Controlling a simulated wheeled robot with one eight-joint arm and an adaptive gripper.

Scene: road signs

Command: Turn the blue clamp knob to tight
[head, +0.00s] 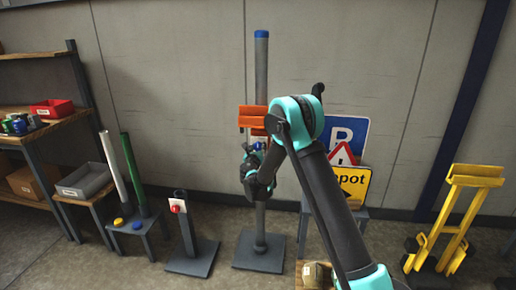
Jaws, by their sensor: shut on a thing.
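A grey upright post (262,75) with a blue cap stands on a flat square base (262,250) near the wall. An orange clamp bracket (253,112) sits partway up it. The blue clamp knob (258,146) shows as a small patch of blue just below the bracket, mostly hidden by my gripper. My gripper (255,158) is at the knob, in front of the post, and is shut on it. The fingertips are small and dark here, and the knob's angle and any tight mark cannot be made out.
A shorter post with a red knob (177,206) stands to the left. Further left are a stool with green and white tubes (133,172), a grey bin (85,180) and shelves. Signs (347,132) lean behind my arm. A yellow stand (452,220) is at right.

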